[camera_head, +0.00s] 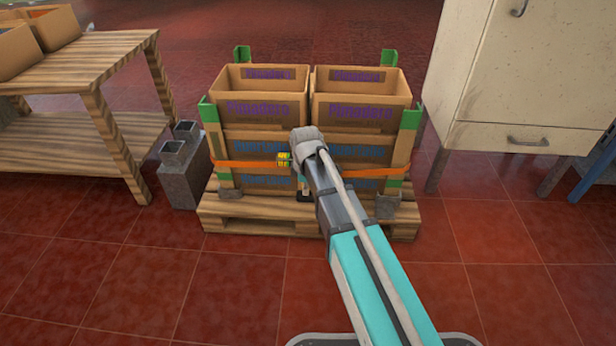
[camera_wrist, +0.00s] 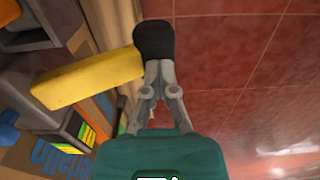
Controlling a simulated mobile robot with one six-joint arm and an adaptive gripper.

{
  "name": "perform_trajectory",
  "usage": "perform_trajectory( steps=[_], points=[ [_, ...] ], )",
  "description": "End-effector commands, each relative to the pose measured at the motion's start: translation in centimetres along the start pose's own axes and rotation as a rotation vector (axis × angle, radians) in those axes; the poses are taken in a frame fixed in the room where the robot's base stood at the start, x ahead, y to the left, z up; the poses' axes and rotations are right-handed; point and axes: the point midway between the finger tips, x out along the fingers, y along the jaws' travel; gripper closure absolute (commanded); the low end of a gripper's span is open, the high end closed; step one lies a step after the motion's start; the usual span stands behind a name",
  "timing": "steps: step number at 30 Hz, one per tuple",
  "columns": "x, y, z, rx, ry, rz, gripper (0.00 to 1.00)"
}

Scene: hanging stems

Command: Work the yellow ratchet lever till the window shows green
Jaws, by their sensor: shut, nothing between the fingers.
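The yellow ratchet lever (camera_wrist: 88,80) sticks out from the crate side in the wrist view, its free end beside my gripper (camera_wrist: 155,42). My gripper is shut and empty; its black fingertips look close to or touching the lever's end, and I cannot tell which. Below the lever is a dark ratchet body with a striped patch (camera_wrist: 87,133) of yellow and green. I cannot tell which part of it is the window. In the head view a small yellow-green patch (camera_head: 284,160) shows on the strap, left of my wrist. My arm hides the lever there.
An orange strap (camera_head: 245,167) runs around the stacked cardboard crates (camera_head: 262,108) on a wooden pallet (camera_head: 262,222). Green corner posts stand at the crates. Grey blocks (camera_head: 180,178) and a wooden table (camera_head: 110,55) are left; a cream cabinet (camera_head: 530,80) is right. The front floor is clear.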

Motion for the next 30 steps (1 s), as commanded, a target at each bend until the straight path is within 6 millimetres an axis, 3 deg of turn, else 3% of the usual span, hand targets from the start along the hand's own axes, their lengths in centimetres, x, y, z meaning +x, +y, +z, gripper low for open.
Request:
perform_trajectory(
  steps=[15, 30],
  points=[
    [-2.9, -0.8, 0.0, 0.0, 0.0, 0.0, 1.0],
    [-3.2, -0.9, 0.0, 0.0, 0.0, 0.0, 1.0]
  ],
)
